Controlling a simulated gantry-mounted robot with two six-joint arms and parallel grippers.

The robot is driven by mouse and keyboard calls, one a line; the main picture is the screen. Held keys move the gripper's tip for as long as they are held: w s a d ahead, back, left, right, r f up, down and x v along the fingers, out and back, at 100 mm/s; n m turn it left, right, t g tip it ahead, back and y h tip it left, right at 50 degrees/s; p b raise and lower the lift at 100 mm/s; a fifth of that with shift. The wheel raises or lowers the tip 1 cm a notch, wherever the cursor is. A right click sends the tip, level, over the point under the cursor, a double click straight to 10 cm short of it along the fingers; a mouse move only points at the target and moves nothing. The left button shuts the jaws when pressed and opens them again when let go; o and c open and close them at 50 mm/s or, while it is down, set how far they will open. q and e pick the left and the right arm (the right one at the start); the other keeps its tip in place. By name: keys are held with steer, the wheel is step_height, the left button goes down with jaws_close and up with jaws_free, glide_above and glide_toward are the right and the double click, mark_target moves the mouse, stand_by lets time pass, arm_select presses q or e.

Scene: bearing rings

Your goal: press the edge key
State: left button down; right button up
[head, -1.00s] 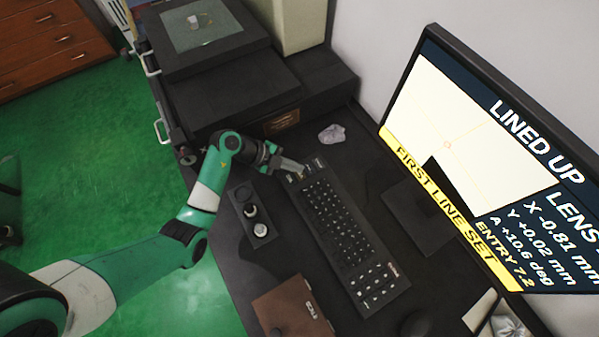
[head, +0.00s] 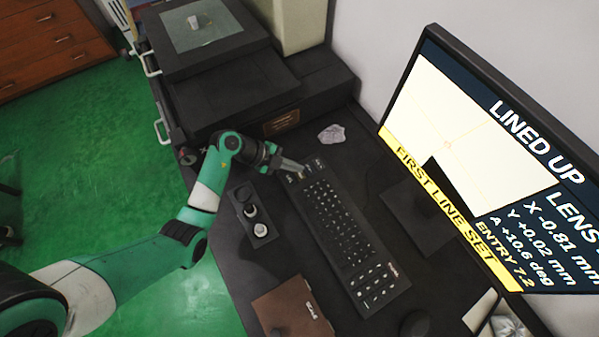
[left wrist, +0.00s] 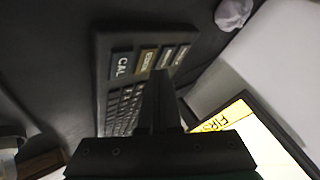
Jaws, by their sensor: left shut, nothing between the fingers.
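The black keyboard (head: 345,232) lies on the dark desk, with a row of larger labelled keys at its far end. In the left wrist view, one large key reads CAL (left wrist: 121,65). Beside it is a yellowish key (left wrist: 147,60), its label too small to read surely, then more labelled keys. My left gripper (head: 298,168) is shut and empty, its fingertips over the far-end key row. The closed fingers (left wrist: 158,78) appear just by the yellowish key and hide part of the row. I cannot tell whether they touch a key. My right gripper is out of view.
A monitor (head: 470,130) shows LINED UP and FIRST LINE SET. A stage with a glass plate (head: 205,30) stands behind. Crumpled paper (head: 332,134) lies beyond the keyboard. A black holder (head: 252,213) with round pieces and a brown case (head: 292,310) lie left of the keyboard.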

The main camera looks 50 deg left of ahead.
arm_select(q)
steer(key=shift+f, duration=0.1)
stand_by(0.7)
steer(key=shift+f, duration=0.3)
steer(key=shift+f+p, duration=0.35)
stand_by(0.6)
steer(key=shift+r+p, duration=0.85)
steer(key=shift+p, duration=0.45)
steer(key=shift+f, duration=0.1)
